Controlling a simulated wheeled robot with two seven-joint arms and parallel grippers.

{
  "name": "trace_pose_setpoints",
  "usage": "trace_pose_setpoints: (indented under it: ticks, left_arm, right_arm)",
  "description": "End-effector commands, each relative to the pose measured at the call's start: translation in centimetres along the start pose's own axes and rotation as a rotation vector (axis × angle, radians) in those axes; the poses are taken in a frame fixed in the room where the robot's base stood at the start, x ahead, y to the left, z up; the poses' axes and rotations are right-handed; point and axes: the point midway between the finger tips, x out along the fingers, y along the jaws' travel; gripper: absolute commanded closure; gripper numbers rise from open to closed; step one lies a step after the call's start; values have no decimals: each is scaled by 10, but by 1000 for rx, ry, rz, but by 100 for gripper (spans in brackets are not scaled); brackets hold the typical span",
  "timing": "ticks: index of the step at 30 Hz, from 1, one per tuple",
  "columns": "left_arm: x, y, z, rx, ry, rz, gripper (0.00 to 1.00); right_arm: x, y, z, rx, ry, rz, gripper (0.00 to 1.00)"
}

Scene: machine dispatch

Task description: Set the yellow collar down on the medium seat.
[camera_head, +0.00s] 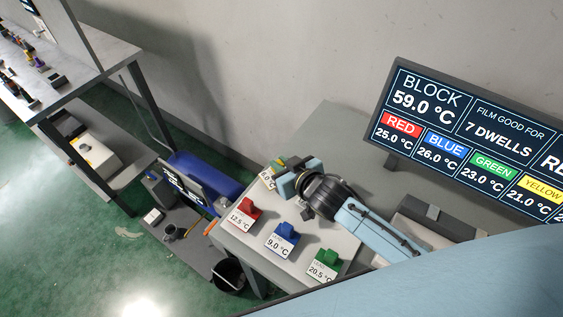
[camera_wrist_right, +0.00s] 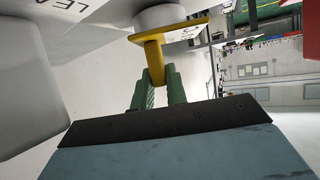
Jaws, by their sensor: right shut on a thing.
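The yellow collar (camera_wrist_right: 152,55) shows in the right wrist view as a yellow piece with a flat arm and a short stem. My right gripper (camera_wrist_right: 156,82) is shut on the stem with its green finger pads. A pale round part (camera_wrist_right: 158,17) is right behind the collar; I cannot tell whether they touch. In the head view my right gripper (camera_head: 282,178) is over the far left part of the grey table, and it partly hides a yellow piece (camera_head: 279,162) there. I cannot pick out the medium seat. My left gripper is not in view.
Red (camera_head: 247,212), blue (camera_head: 284,237) and green (camera_head: 325,261) blocks with temperature labels stand along the table's (camera_head: 262,263) front edge. A screen (camera_head: 465,135) stands at the back right. A black bin (camera_head: 229,276) is on the floor. A shelf bench (camera_head: 115,62) stands at left.

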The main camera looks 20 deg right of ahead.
Motion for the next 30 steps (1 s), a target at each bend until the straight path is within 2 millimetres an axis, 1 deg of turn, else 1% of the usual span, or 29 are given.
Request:
trace_pose_setpoints:
  ticks: [5,6,10,19,23,26,30]
  left_arm:
    - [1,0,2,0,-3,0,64]
    - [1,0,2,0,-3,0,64]
    - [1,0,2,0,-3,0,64]
    - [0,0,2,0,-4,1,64]
    - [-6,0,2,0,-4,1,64]
    - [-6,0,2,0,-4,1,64]
    - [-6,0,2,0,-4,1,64]
  right_arm:
    - [1,0,1,0,2,0,100]
    - [1,0,2,0,0,0,80]
    - [1,0,2,-1,1,0,64]
    - [0,0,0,-1,1,0,64]
    - [-5,0,-12,-3,3,-1,64]
    - [-19,0,-8,0,-1,-1,64]
    - [-48,0,-7,0,-2,-1,64]
